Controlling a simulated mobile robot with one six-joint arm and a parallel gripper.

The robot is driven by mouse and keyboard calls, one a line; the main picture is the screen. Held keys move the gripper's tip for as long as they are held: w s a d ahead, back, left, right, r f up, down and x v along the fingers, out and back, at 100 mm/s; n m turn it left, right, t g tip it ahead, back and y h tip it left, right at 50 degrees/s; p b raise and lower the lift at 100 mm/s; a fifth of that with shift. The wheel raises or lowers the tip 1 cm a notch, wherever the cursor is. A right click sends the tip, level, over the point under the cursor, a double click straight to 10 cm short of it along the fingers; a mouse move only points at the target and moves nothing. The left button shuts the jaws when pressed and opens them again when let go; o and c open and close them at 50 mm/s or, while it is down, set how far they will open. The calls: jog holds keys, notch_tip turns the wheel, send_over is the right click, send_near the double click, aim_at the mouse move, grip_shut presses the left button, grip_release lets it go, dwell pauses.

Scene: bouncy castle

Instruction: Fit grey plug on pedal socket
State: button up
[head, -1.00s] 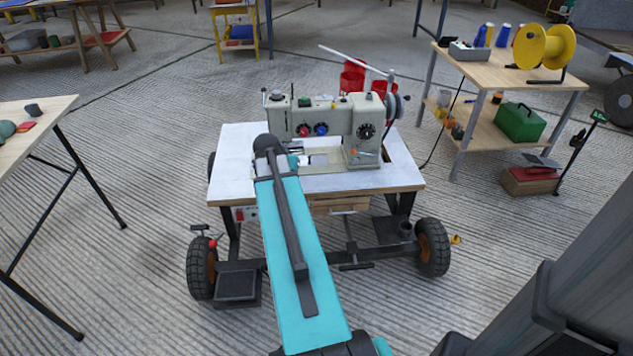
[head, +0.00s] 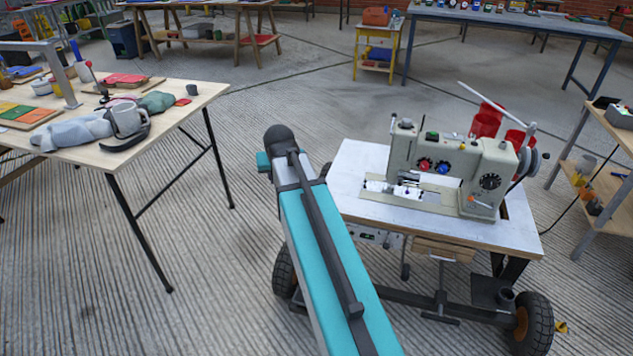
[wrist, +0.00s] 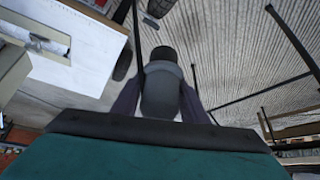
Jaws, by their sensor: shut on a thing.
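In the wrist view my gripper (wrist: 160,108) is shut on a dark grey rounded plug (wrist: 160,72), with one finger on each side of it. Much of my gripper and the plug are hidden behind my arm in the head view. The sewing machine table (head: 350,180) stands right of my arm in the head view, and its white top also shows at the left in the wrist view (wrist: 85,65). The plug is apart from the table.
A shelf unit (head: 605,150) stands at the right edge. Ribbed floor (head: 235,235) lies clear between the wooden table and my arm.

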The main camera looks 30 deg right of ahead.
jog(key=w+a+r+n+y, duration=0.1)
jog(key=a+r+n, duration=0.1)
jog(key=a, duration=0.8)
jog(key=w+a+r+n+t+y, duration=0.1)
jog(key=a+r+n, duration=0.2)
jog(key=a, duration=0.7)
jog(key=shift+w+a+r+y, duration=0.3)
jog(key=shift+w+a+r, duration=0.1)
jog(key=shift+r, duration=0.4)
